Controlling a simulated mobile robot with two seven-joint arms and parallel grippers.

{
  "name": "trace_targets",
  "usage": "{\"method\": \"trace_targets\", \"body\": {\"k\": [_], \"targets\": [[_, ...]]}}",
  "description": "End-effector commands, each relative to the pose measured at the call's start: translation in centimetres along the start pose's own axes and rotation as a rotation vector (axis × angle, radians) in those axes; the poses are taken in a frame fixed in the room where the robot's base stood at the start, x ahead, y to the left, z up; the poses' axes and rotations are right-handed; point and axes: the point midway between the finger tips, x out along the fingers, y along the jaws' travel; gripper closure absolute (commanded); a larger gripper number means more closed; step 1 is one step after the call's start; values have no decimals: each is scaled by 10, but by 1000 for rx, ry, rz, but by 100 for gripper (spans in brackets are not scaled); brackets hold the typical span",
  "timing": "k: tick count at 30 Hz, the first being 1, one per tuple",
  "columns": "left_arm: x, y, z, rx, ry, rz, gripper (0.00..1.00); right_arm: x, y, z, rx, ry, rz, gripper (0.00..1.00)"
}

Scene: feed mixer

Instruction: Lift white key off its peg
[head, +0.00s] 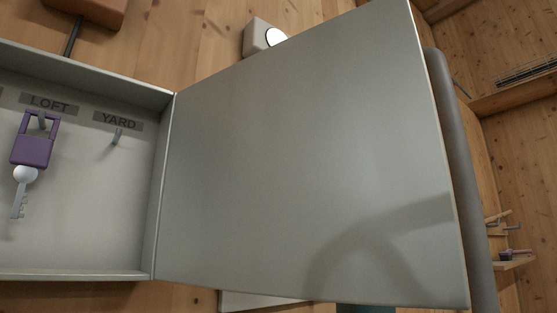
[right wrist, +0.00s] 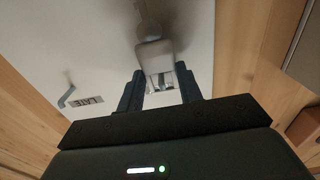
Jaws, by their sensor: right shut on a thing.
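In the right wrist view my right gripper (right wrist: 160,84) is shut on the white key (right wrist: 154,52), gripping its pale tag near the end with the opening. The rounded head and shank of the key extend toward the top of the picture, dim against the pale cabinet back. I cannot tell whether the tag's loop is still around a peg. The white key and my right gripper do not show in the head view. My left gripper is not in view.
A purple key (head: 32,151) hangs on the LOFT peg in the grey cabinet; the YARD peg (head: 117,137) is bare. The open cabinet door (head: 300,160) fills the middle of the head view. A bare peg (right wrist: 66,98) stands by an upside-down GATE label (right wrist: 87,101).

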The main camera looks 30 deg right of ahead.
Motion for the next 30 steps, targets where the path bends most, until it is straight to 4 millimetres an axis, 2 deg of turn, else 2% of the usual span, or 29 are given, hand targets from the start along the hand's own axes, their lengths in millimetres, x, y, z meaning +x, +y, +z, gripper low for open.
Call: {"method": "trace_targets", "body": {"k": [7,30], "targets": [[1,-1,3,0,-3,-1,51,-4,0,0,0,2,0,86],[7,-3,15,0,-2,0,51,-43,0,0,1,2,1,86]]}}
